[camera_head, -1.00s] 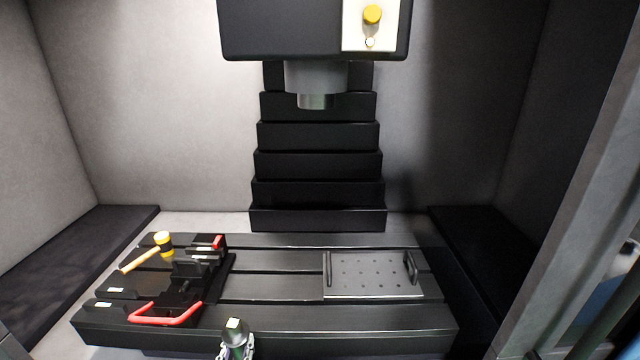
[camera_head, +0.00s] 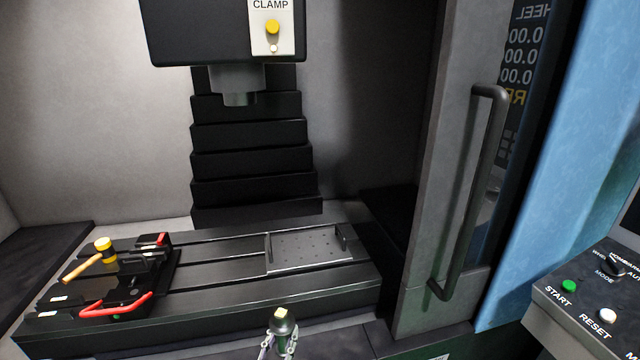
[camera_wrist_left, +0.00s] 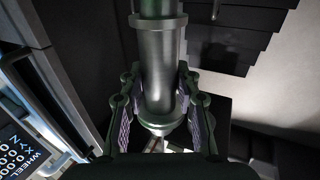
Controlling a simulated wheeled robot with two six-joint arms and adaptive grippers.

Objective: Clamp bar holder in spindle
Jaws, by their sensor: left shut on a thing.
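The spindle (camera_head: 239,98) hangs under the black head (camera_head: 200,35), above the table. The head carries a white CLAMP panel (camera_head: 283,12) with a yellow button (camera_head: 272,27). My left gripper (camera_head: 279,346) is at the bottom edge of the head view, in front of the table and well below the spindle. It is shut on the bar holder (camera_head: 283,324), a dark piece with a pale yellow top patch. The left wrist view shows the grey cylindrical bar holder (camera_wrist_left: 160,75) between the fingers (camera_wrist_left: 160,125). My right gripper is not in view.
On the slotted table (camera_head: 210,305) are a black vise with a red handle (camera_head: 115,306), a yellow mallet (camera_head: 104,250) and a perforated plate (camera_head: 310,250). The door with a black handle (camera_head: 487,200) and control panel (camera_head: 590,300) stand right. Air between table and spindle is clear.

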